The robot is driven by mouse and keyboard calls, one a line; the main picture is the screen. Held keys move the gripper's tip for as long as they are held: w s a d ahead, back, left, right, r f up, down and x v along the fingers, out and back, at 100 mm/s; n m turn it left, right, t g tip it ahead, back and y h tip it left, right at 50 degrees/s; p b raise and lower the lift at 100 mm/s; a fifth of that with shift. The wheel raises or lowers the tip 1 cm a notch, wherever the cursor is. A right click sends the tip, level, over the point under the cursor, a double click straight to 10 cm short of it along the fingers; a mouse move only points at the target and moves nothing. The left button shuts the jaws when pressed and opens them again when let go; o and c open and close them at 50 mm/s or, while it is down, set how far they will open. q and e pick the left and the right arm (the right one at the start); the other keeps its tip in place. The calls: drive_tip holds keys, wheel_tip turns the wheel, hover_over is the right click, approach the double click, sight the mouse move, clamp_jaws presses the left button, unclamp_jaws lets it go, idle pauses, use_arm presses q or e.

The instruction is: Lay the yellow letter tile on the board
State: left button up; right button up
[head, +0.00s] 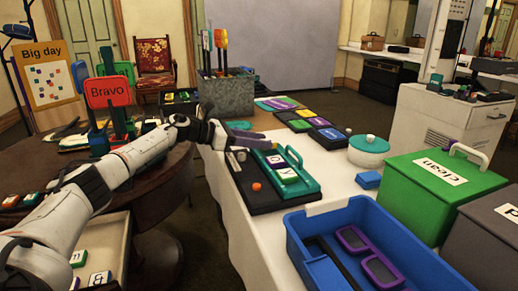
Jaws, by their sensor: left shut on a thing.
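My left gripper (222,136) reaches in from the left over the near left part of the white-covered table. It is shut on a dark purple-blue piece (252,140), whose shape is partly hidden by the fingers. Just below it lies a dark board (261,203) with a teal handled holder (306,185) showing white letters, including a "y". A yellow piece (303,113) lies among coloured tiles on another dark board further back; I cannot read a letter on it. My right gripper is not in view.
A blue crate (375,218) with purple-framed items stands at the front. A grey box of paddles (227,93) stands behind. White cloth (340,170) is bare right of the holder.

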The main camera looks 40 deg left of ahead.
use_arm(q)
drive_tip(key=shift+f, duration=0.9)
drive_tip(key=shift+f, duration=0.15)
drive_tip(key=o, duration=1)
